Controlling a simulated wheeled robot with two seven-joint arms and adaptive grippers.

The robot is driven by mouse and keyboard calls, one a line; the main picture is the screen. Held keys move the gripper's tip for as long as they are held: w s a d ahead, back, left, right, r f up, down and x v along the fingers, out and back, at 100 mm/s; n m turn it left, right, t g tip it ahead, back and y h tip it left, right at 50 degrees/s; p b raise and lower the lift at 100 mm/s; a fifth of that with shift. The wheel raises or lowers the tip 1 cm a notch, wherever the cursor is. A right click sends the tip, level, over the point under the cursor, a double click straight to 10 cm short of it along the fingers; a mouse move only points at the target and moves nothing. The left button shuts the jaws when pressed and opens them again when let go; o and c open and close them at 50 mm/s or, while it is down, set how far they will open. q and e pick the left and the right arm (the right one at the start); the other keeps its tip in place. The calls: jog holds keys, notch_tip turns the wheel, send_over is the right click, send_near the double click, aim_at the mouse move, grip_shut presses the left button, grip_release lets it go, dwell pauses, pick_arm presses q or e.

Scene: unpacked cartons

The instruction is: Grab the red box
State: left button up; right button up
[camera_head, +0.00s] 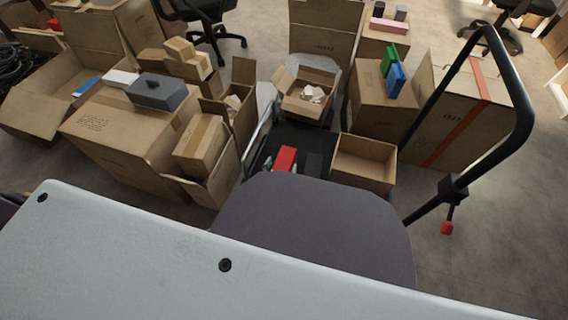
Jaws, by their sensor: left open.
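A red box (286,158) lies on the black bed of a platform cart (258,160), just beyond the dark rounded part of my own body. Its near end is hidden or close to hidden by that part. Only small bits of my left gripper (280,168) show at the red box's near end, one on each side of it. The jaws are open; whether they touch the box I cannot tell. The rest of that arm is hidden. My right gripper is not in view.
A dark grey block (313,162) lies right of the red box. An open carton (363,163) stands to its right, another (305,95) behind, and cartons (201,146) crowd the left. The cart's black handle (522,115) arches at right. Another small red item (55,24) shows far left.

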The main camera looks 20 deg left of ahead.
pick_arm(q)
jog(key=shift+w, duration=0.35)
jog(key=shift+c, duration=0.7)
jog(key=c, duration=1)
jog(key=shift+r, duration=0.1)
jog(key=shift+c, duration=0.7)
jog(key=shift+r, duration=0.15)
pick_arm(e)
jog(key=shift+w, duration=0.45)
